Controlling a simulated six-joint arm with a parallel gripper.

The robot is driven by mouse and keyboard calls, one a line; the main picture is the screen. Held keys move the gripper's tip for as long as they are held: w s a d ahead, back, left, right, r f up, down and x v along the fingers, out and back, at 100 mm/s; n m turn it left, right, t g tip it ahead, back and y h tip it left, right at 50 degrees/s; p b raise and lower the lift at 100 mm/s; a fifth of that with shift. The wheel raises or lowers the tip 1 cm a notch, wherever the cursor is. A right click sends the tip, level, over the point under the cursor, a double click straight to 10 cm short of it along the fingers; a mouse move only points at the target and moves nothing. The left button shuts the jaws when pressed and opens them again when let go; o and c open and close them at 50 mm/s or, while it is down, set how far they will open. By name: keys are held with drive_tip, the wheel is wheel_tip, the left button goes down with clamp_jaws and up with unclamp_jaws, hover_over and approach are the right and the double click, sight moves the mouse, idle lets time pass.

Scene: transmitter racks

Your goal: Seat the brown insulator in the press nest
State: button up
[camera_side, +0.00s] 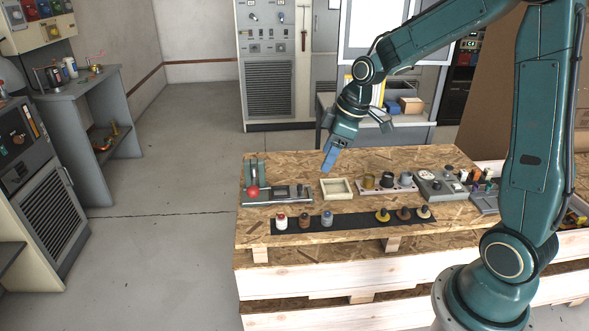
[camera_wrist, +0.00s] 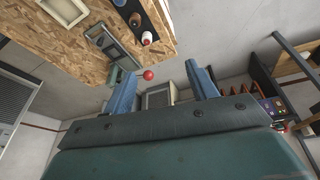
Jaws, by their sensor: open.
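The brown insulator (camera_side: 305,220) stands upright on a black mat (camera_side: 355,219), between a red-and-white piece and a blue-grey piece; it also shows in the wrist view (camera_wrist: 135,20). A second brown piece (camera_side: 404,213), wider and flatter, stands farther right on the mat. The press (camera_side: 285,196), a grey base with a red-ball lever, sits at the table's back left and also shows in the wrist view (camera_wrist: 112,46). Its nest is too small to make out clearly. My gripper (camera_side: 327,168) is open and empty, above the table's back edge, apart from everything; its blue fingers show in the wrist view (camera_wrist: 160,75).
A cream tray (camera_side: 337,195) lies right of the press. Metal cups on a white plate (camera_side: 385,187), a grey meter box (camera_side: 440,185) and a rack of coloured-handled tools (camera_side: 484,195) stand farther right. The table's front strip is clear.

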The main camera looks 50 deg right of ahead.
sight(305, 215)
drive_tip(key=w+d+f+n+y, duration=0.1)
drive_tip(key=w+d+f, duration=0.1)
drive_tip(key=f, duration=0.5)
drive_tip(key=w+d+f+n, duration=0.1)
drive_tip(key=w+d+f, duration=0.2)
drive_tip(key=d+f, duration=0.2)
wheel_tip(305, 215, down, 3)
drive_tip(key=shift+w+r+n+y, duration=0.15)
drive_tip(key=shift+w+n+y, duration=0.15)
drive_tip(key=shift+w+y, duration=0.1)
drive_tip(key=x, duration=0.8)
drive_tip(key=shift+f, duration=0.3)
drive_tip(key=shift+x, duration=2.6)
drive_tip(key=shift+d, duration=0.2)
